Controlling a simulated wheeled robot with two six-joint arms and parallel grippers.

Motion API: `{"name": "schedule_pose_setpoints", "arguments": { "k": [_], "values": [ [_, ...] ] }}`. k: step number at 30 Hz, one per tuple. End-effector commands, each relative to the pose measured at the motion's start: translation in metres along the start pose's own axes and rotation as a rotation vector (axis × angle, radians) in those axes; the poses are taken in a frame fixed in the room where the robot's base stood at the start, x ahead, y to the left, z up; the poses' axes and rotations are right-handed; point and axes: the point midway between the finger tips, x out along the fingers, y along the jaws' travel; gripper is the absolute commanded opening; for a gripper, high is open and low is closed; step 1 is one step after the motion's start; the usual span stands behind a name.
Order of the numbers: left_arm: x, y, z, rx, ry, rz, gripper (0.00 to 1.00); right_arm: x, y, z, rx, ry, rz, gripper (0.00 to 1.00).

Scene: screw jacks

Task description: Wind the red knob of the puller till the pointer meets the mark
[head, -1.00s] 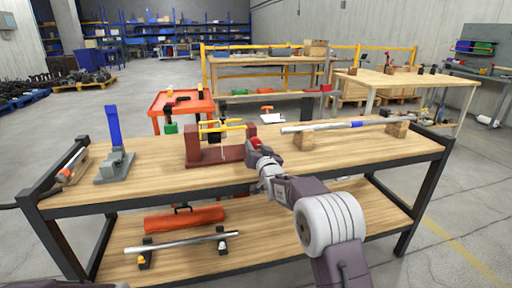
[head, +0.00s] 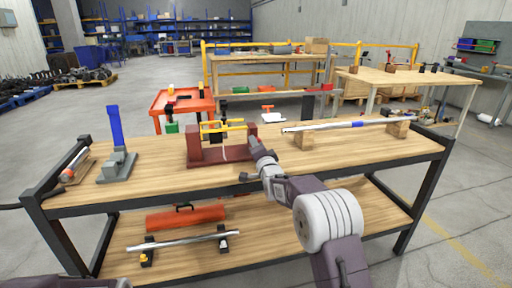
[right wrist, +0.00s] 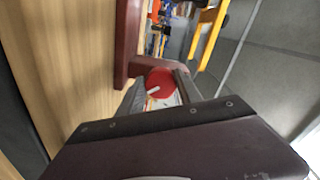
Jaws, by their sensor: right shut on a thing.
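The puller (head: 222,158) is a dark red frame with yellow bars, standing on the wooden bench. A small white line shows on its base, but I cannot make out the pointer against the mark. The red knob (right wrist: 160,84), with a white stripe on its face, is at the puller's right end. My right gripper (head: 254,143) reaches it from the front right, and its fingers (right wrist: 160,92) are shut on the knob, one on each side. In the head view the gripper hides the knob. My left gripper is out of view.
A grey stand with a blue upright (head: 116,128) is at the bench's left. A silver rod (head: 335,126) rests on wooden blocks at the right. Bench space in front of the puller is mostly clear.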

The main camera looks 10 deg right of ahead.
Motion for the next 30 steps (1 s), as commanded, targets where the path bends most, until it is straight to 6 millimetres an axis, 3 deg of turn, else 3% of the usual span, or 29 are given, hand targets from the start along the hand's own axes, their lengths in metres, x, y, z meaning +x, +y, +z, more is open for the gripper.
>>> {"name": "schedule_pose_setpoints", "arguments": {
  "k": [23,24,26,30],
  "values": [
    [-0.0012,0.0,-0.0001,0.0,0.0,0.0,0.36,-0.0001,0.0008,0.0001,0.089,0.0,0.002,0.01],
    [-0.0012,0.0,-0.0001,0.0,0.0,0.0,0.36,-0.0001,0.0008,0.0001,0.089,0.0,0.002,0.52],
    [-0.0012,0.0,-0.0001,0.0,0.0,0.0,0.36,-0.0001,0.0007,0.0001,0.088,0.0,0.002,0.63],
    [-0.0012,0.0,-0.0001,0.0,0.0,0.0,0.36,0.0,0.0003,0.0001,0.088,0.0,0.001,0.63]
  ]
}}
